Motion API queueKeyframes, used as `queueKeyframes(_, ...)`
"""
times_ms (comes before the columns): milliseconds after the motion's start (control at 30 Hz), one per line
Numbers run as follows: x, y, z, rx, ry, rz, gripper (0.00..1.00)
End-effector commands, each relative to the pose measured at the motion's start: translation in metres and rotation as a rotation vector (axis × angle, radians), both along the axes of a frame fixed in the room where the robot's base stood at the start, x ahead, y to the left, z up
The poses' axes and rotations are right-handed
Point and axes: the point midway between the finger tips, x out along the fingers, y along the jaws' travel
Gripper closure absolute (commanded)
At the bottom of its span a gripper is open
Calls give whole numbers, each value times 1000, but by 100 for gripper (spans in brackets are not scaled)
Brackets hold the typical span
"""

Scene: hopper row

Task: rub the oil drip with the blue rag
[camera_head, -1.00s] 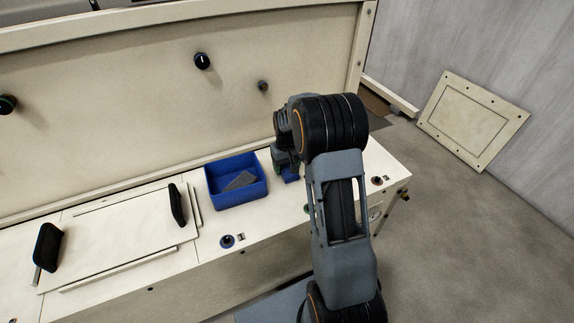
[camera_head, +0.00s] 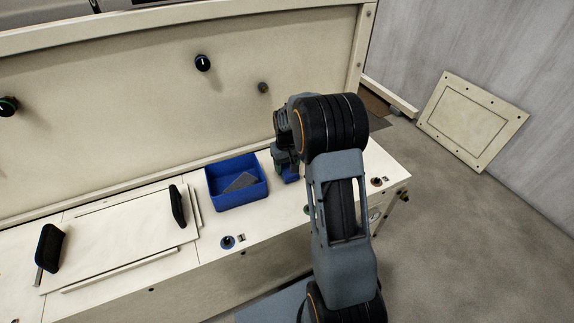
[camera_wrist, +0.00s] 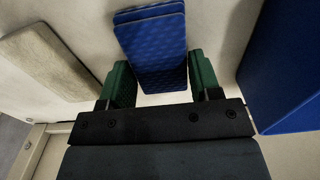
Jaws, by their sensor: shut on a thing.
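The blue rag (camera_wrist: 152,45) is a folded, patterned pad between the green fingers of my gripper (camera_wrist: 160,82) in the wrist view. My gripper is shut on it. In the head view my gripper (camera_head: 284,163) is at the right part of the cream bench top, just right of the blue bin, and only a small bit of the blue rag (camera_head: 291,174) shows below it. My arm hides part of the bench there. I cannot make out the oil drip in either view.
The open blue bin (camera_head: 238,197) holds a grey flat piece (camera_head: 240,182); its wall is close at the right in the wrist view (camera_wrist: 290,70). A tan pad (camera_wrist: 48,62) lies left of my gripper. Black handles (camera_head: 177,207) stand on the panel. An upright cream wall (camera_head: 130,100) runs behind.

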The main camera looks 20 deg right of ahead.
Motion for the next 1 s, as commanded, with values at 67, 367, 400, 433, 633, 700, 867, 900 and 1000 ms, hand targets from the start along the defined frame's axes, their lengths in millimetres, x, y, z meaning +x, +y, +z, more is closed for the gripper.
queueKeyframes(67, 0, 0, 10, 0, -1, 0, 69)
queueKeyframes(367, 0, 0, 35, 0, -1, 0, 69)
queueKeyframes(400, 0, 0, 39, 0, -1, 0, 69)
queueKeyframes(433, 0, 0, 41, 0, -1, 0, 69)
queueKeyframes(633, 0, 0, 53, 0, -1, 0, 69)
queueKeyframes(700, 0, 0, 53, 0, -1, 0, 69)
queueKeyframes(867, 0, 0, 52, 0, 0, 0, 69)
queueKeyframes(900, 0, 0, 52, 0, 0, 0, 69)
queueKeyframes(1000, -1, 2, 55, 0, 0, 1, 69)
